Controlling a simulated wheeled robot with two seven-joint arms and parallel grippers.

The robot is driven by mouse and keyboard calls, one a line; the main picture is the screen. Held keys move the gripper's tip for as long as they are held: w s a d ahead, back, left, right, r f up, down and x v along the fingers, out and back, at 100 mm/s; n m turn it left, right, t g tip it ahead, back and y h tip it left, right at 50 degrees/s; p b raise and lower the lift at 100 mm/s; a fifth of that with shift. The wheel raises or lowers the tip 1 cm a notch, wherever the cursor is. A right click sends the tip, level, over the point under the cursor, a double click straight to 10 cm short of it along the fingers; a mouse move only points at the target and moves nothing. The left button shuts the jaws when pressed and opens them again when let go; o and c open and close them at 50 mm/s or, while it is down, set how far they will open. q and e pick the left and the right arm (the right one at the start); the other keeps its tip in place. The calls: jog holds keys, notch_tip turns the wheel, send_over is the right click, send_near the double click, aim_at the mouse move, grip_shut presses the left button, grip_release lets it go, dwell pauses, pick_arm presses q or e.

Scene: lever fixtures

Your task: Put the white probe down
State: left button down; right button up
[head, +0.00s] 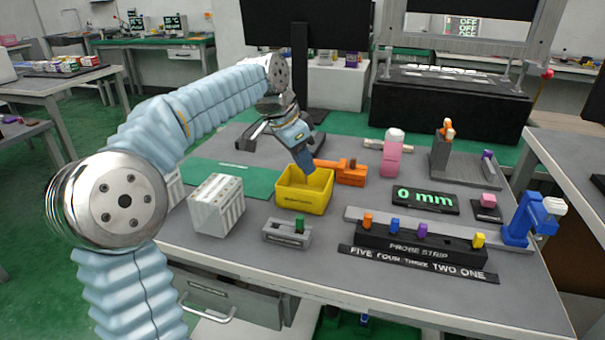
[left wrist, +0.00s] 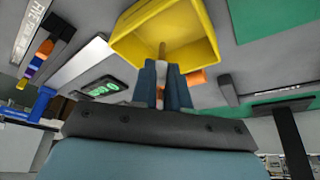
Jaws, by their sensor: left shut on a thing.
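My left gripper (head: 304,166) points down over the yellow bin (head: 304,201), its fingertips at or just inside the bin's opening. In the left wrist view the gripper (left wrist: 165,68) is shut on a small pale piece with a brownish end (left wrist: 162,50), which I take for the white probe. That end points toward the inside of the yellow bin (left wrist: 205,50). I cannot tell whether it touches the bin floor. In the head view the probe is hidden by the fingers and the bin. My right gripper is not in view.
The probe strip (head: 420,246) holds several coloured probes. An orange fixture (head: 347,176) stands right behind the bin. A white box (head: 216,207) is to its left, and a grey switch block (head: 287,234) in front. A "0 mm" display (head: 425,199) and a blue fixture (head: 528,220) are right.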

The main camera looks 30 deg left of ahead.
pick_arm(q)
jog(key=f, duration=0.3)
jog(key=shift+w+a, duration=0.2)
jog(key=shift+a, duration=0.05)
jog(key=shift+f, duration=0.4)
jog(key=shift+f, duration=0.1)
jog(key=c, duration=1.1)
grip_release()
jog(key=shift+r, duration=0.25)
jog(key=p+v, duration=0.1)
jog(key=v, duration=1)
jog(key=shift+s+r, duration=0.1)
jog(key=shift+r, duration=0.25)
